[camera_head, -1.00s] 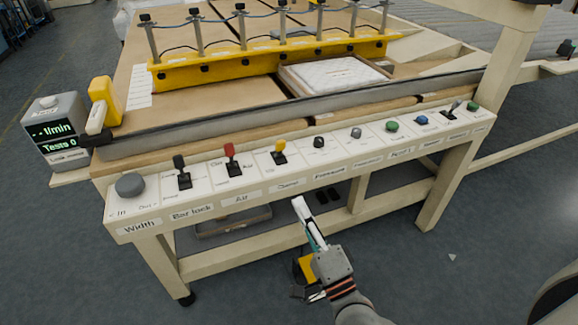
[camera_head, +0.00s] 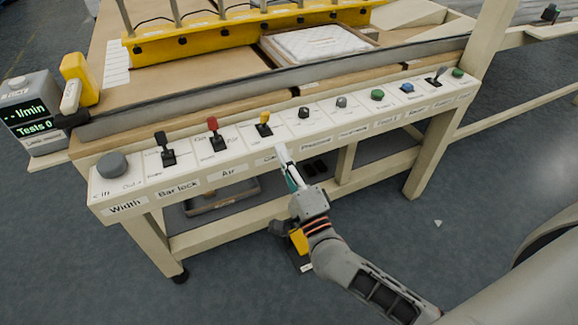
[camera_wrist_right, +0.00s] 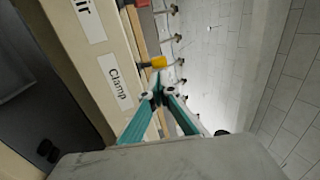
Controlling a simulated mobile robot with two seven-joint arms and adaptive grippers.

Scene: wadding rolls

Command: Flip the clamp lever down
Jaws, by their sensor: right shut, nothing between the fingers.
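The clamp lever is the yellow-tipped lever (camera_head: 264,120) on the sloped white control panel. Its handle stands up from a black base. In the right wrist view its yellow tip (camera_wrist_right: 158,63) shows just beyond my fingertips. My right gripper (camera_head: 282,150) is shut and empty, at the panel's front edge, just below and right of the lever. It partly covers the Clamp label in the head view. The label (camera_wrist_right: 118,82) is readable in the wrist view, left of the fingers (camera_wrist_right: 157,96). Contact with the lever cannot be made out. My left gripper is out of view.
Left of the yellow lever stand a red lever (camera_head: 213,132), a black lever (camera_head: 164,147) and a grey knob (camera_head: 112,165). Several small knobs and buttons line the panel to the right. A grey bar (camera_head: 290,84) runs behind the panel.

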